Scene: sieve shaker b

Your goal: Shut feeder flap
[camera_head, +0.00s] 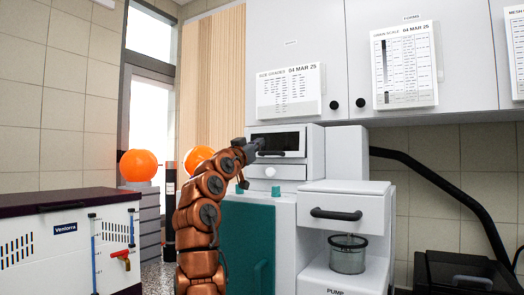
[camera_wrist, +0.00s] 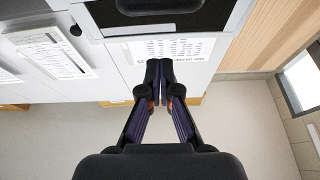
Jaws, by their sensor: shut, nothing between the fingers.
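The feeder flap (camera_head: 289,141) appears to be the dark panel in a white frame on the upper front of the white machine, with a black bar handle (camera_head: 270,154) along its lower edge. I cannot tell for sure how far it stands open. My gripper (camera_head: 257,146) is at the left end of this panel, in front of it, and hides part of it. In the wrist view my gripper (camera_wrist: 165,64) is shut and empty, its fingertips pointing towards a dark panel (camera_wrist: 180,18) with a bar handle at the top. I cannot tell whether they touch it.
A teal door (camera_head: 245,240) is lower down. To the right are a pump unit (camera_head: 345,205) and a black pipe (camera_head: 440,180). Wall cabinets (camera_head: 350,50) hang above. A white chest (camera_head: 65,245) stands left.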

